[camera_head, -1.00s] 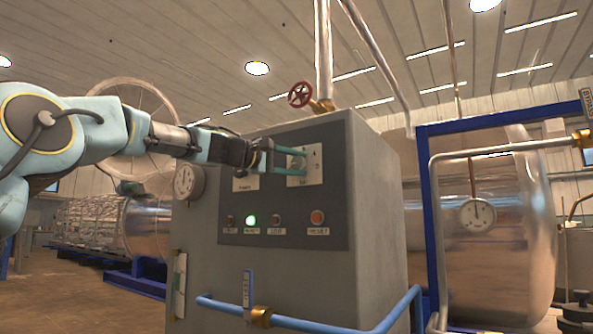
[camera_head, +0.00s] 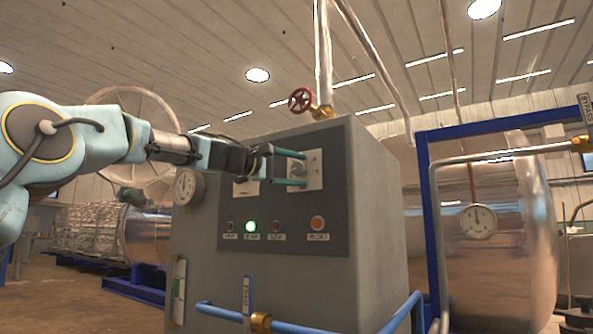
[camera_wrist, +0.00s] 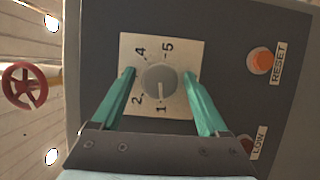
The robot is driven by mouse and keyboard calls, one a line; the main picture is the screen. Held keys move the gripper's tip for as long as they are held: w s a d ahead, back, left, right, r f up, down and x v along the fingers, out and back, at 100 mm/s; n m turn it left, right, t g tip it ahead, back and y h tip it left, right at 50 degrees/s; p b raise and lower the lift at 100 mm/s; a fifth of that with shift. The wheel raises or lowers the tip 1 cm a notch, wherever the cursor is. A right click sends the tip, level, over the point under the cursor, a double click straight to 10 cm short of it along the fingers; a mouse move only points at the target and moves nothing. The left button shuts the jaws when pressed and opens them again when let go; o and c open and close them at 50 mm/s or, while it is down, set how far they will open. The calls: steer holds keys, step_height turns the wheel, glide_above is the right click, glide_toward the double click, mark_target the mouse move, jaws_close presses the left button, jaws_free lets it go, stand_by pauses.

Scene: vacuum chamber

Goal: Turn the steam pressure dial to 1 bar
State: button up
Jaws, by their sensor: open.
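The steam pressure dial is a round grey knob (camera_wrist: 158,78) on a cream plate (camera_wrist: 178,45) numbered 1, 2, 4 and 5; my left finger hides the part between 2 and 4. A light mark on the knob appears to face the 1. The knob also shows in the head view (camera_head: 296,168). My gripper (camera_wrist: 159,73) is open, its two teal fingers on opposite sides of the knob, with a visible gap on each side. In the head view my gripper (camera_head: 303,169) reaches the panel from the left, one finger above and one below the knob.
The grey control cabinet (camera_head: 380,220) has a lit green button (camera_head: 250,226) and an orange RESET button (camera_head: 317,223) below the dial. A red valve wheel (camera_head: 300,100) stands on top. A blue pipe (camera_head: 225,312) runs in front. A round gauge (camera_head: 188,187) sits at its left.

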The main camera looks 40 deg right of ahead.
steer(key=w+a+b, duration=0.1)
steer(key=a+b, duration=0.2)
steer(key=a, duration=0.7)
steer(key=shift+w+a+b, duration=0.2)
steer(key=shift+a+b, duration=0.15)
steer(key=shift+b, duration=0.05)
